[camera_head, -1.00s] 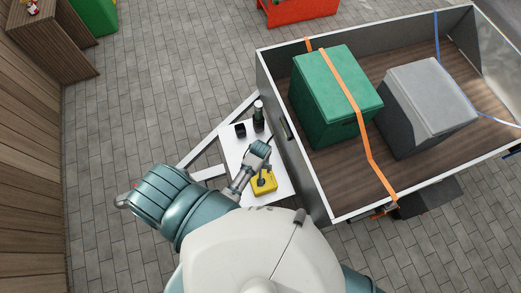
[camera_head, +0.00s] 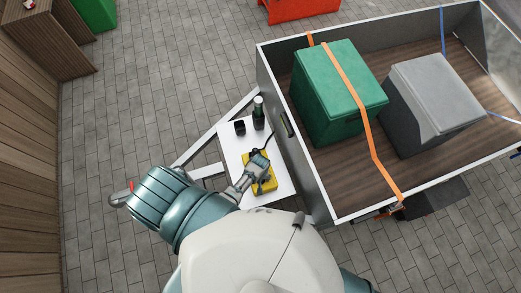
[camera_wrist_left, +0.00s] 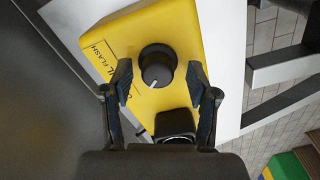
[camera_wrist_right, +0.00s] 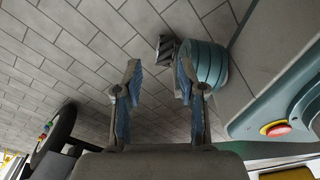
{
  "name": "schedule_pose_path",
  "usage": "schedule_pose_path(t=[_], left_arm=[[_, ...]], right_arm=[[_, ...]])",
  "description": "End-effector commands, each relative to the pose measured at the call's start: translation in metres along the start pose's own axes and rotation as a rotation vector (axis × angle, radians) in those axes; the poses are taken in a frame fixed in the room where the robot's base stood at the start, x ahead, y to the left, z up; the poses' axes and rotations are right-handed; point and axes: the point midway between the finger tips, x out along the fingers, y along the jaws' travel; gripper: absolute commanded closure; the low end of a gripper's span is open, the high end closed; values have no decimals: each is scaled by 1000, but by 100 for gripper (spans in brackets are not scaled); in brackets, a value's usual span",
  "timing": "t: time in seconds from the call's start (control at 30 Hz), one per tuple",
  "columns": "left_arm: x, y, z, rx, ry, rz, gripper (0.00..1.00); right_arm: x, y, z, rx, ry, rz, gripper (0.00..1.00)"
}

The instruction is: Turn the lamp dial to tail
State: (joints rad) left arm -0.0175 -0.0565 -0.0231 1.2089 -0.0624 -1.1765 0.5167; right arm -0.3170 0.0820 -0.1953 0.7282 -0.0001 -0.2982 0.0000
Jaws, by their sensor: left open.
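The yellow lamp box (camera_head: 270,185) sits on a white tabletop beside the trailer. In the left wrist view the box (camera_wrist_left: 185,30) carries a round black dial (camera_wrist_left: 158,65) with a white pointer mark toward the bottom, slightly left. Printed labels lie left of the dial; "FLASH" is readable, others are partly hidden by a finger. My left gripper (camera_wrist_left: 159,78) is open, its fingers on either side of the dial with gaps showing; it also shows over the box in the head view (camera_head: 260,166). My right gripper (camera_wrist_right: 158,70) is open and empty above the paving.
A black cube (camera_head: 240,128) and a dark bottle-like cylinder (camera_head: 258,113) stand behind the box on the white tabletop (camera_head: 233,150). The trailer wall (camera_head: 290,135) rises close on the right, with a green bin (camera_head: 335,100) and a grey bin (camera_head: 425,105) inside.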

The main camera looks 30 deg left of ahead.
Motion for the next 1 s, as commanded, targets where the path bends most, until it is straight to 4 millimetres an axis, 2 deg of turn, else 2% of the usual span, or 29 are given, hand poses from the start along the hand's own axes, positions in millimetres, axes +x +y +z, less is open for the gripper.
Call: schedule_pose_path(t=[0.2,0.27,0.43,0.47,0.77,0.93,1.0], left_arm=[[0,1,0,0,0,0,41],[0,0,0,0,0,0,53],[0,1,0,0,0,1,96],[0,1,0,0,0,1,100],[-1,0,0,28,-1,0,100],[-2,0,0,104,0,0,100],[-2,0,-1,151,0,-1,100]], right_arm=[[0,1,0,0,0,0,60],[0,1,0,-1,-1,1,60],[0,1,0,0,-1,1,60],[0,1,0,0,-1,1,60],[-2,0,0,1,4,0,60],[-4,0,25,-4,-14,0,60],[-8,0,22,-4,-9,0,60]])
